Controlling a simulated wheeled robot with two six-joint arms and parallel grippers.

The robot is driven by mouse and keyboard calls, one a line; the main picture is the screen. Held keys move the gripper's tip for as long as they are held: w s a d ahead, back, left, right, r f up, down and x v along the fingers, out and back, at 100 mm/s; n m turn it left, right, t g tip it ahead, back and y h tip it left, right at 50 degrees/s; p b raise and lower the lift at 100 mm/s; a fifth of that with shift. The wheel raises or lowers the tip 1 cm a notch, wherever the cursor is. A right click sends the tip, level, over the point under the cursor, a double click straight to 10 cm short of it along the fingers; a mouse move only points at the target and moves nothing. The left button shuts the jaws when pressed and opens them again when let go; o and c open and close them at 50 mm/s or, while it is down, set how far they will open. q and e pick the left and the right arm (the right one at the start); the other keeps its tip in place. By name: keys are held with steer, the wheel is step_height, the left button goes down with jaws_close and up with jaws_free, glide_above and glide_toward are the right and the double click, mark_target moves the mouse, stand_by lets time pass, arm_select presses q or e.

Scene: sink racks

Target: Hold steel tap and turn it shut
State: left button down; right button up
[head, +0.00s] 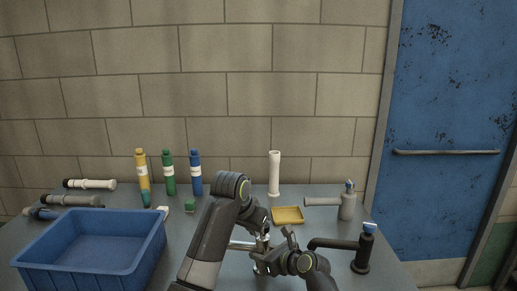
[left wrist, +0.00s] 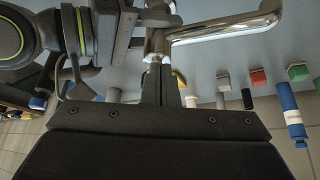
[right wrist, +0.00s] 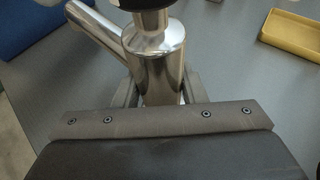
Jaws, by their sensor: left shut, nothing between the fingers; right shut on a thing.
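The steel tap (head: 240,245) stands at the front middle of the counter, partly hidden by my arms. Its shiny body (right wrist: 160,62) and spout (right wrist: 92,32) show in the right wrist view, and the spout crosses the top of the left wrist view (left wrist: 225,28). My right gripper (right wrist: 160,92) is shut around the tap's body, one finger on each side. My left gripper (left wrist: 162,85) is shut and empty, its fingertips close to the top of the tap; I cannot tell whether they touch it. A dark part above the body hides the tap's top in the right wrist view.
A black tap (head: 362,252) and a grey tap (head: 347,207), both with blue tops, stand at right. A yellow tray (head: 288,215) and a white cylinder (head: 274,175) are behind. A blue basin (head: 148,250) is at left, with several bottles (head: 168,175) behind it.

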arm_select(q)
steer(key=shift+r, duration=3)
arm_select(e)
steer(key=o, duration=1.4)
steer(key=shift+c, duration=0.2)
steer(key=shift+s, duration=0.1)
